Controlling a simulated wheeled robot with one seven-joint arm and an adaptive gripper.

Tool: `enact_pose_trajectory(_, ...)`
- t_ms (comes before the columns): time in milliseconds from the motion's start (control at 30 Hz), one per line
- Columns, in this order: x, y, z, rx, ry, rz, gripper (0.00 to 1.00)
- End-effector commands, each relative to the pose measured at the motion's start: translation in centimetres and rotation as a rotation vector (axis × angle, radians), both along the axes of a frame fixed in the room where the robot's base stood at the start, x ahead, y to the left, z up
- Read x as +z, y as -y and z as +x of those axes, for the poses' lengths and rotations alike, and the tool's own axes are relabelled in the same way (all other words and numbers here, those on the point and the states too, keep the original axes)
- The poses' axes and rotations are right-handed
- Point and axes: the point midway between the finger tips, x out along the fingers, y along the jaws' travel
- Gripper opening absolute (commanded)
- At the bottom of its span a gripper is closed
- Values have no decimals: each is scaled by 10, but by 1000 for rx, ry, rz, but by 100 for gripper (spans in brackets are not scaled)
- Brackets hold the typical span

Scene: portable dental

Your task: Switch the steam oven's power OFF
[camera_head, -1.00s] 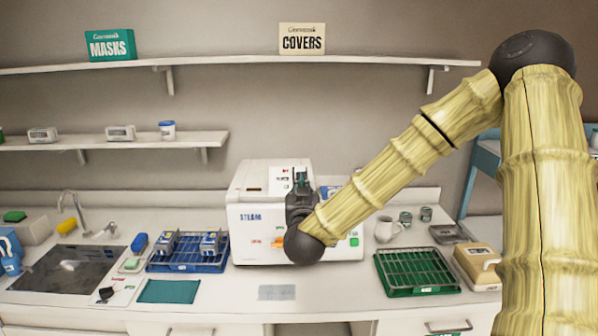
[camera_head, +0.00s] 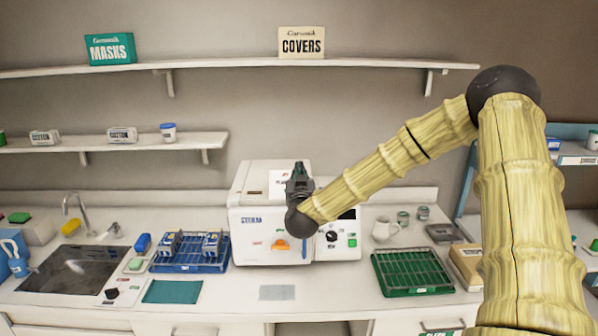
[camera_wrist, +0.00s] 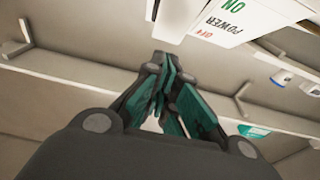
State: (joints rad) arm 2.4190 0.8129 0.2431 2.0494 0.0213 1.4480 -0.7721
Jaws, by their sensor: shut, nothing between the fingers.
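The steam oven (camera_head: 262,224) is a white box on the counter, with an orange handle, a black knob and a green button on its front. In the wrist view a white panel (camera_wrist: 237,22) reads ON, POWER and OFF, upside down. A pale block (camera_wrist: 180,14) beside it, cut by the top edge, may be the switch; its position cannot be told. My gripper (camera_head: 299,168) points upward in front of the oven's upper part and partly hides a labelled panel. In the wrist view my gripper (camera_wrist: 163,58) is shut and empty, apart from the panel in the picture.
A blue rack (camera_head: 188,266) stands left of the oven and a green rack (camera_head: 412,290) right of it. A long shelf (camera_head: 225,61) runs above. The counter directly before the oven is mostly clear.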

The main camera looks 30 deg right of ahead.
Motion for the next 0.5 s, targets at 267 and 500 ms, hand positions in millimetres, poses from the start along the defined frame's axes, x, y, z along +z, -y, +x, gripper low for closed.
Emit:
enact_pose_trajectory(267,-10,7,12,0,-1,-1,0)
enact_pose_trajectory(500,-15,9,16,1,0,0,0)
